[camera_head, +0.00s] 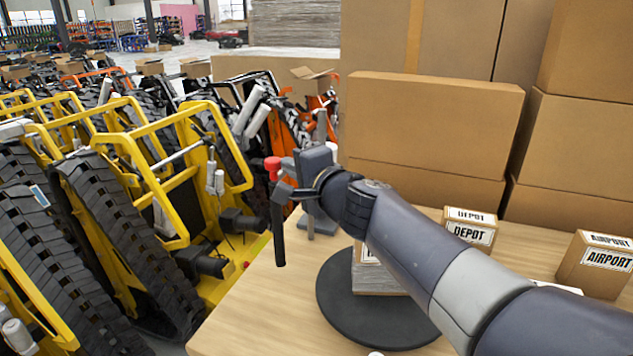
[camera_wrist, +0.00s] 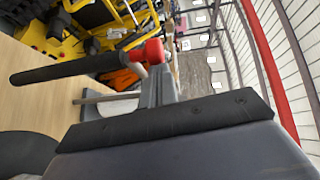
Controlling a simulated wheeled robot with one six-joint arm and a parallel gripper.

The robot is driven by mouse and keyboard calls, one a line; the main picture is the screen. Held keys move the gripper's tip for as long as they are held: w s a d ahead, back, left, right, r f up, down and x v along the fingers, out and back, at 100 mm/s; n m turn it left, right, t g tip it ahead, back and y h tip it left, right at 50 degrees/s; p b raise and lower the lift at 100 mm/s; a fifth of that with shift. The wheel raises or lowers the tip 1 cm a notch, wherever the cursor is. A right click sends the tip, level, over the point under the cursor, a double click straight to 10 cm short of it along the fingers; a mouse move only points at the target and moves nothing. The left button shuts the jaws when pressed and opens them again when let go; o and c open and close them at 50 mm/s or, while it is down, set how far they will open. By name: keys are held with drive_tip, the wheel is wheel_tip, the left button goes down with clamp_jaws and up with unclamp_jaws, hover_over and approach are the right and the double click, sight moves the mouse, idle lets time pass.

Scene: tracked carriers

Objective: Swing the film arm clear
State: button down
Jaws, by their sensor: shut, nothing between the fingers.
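The film arm stands at the back left of the bench. Its dark upright bar (camera_head: 278,235) hangs over the bench's left edge, with a red knob (camera_head: 273,168) at its top. A grey stand (camera_head: 318,228) with a blue-grey head (camera_head: 316,168) is beside it. The bar (camera_wrist: 70,68) and knob (camera_wrist: 150,52) also show in the wrist view. My gripper (camera_head: 305,192) is shut and empty, close to the head and bar; I cannot tell whether it touches. A black turntable (camera_head: 337,300) carries a film-wrapped carton (camera_head: 377,280), partly hidden behind my arm.
Cartons marked DEPOT (camera_head: 470,230) and AIRPORT (camera_head: 597,265) stand at the bench's right. Large brown cartons (camera_head: 430,120) stack behind. Yellow tracked carriers (camera_head: 140,190) crowd the left, close to the bench edge. The bench's front left (camera_head: 260,315) is clear.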

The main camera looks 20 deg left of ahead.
drive_tip(key=a, duration=0.7)
drive_tip(key=shift+s+a+b, duration=0.15)
drive_tip(key=shift+a+b, duration=0.15)
drive_tip(key=shift+b, duration=0.15)
drive_tip(key=shift+r, duration=0.15)
drive_tip(key=s+a+b+v, duration=0.1)
drive_tip(key=v, duration=1.2)
drive_tip(key=shift+d, duration=0.15)
drive_tip(key=shift+r, duration=0.1)
